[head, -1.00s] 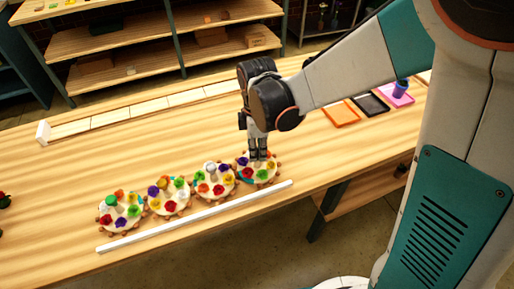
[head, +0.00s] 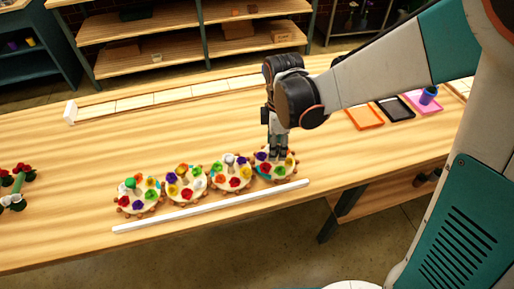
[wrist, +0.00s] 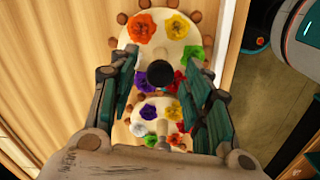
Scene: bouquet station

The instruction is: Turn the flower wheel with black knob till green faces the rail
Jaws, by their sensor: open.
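The flower wheel with the black knob (wrist: 182,56) is a pale disc with brown pegs on its rim. In the head view it is the rightmost wheel (head: 276,165) of a row. In the wrist view orange, yellow and red flowers show on it; its lower part is partly hidden by my fingers. Its black knob (wrist: 160,74) stands between my fingers, with gaps on both sides. My gripper (head: 279,155) is open and points down over this wheel; it also shows in the wrist view (wrist: 162,105). The white rail (head: 215,206) runs along the front of the wheels.
A neighbouring flower wheel (wrist: 150,112) lies close by, and further wheels stand left in the row. Orange (head: 364,118), black (head: 395,108) and pink (head: 424,103) trays lie at the right. The table (head: 100,160) behind the wheels is largely clear.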

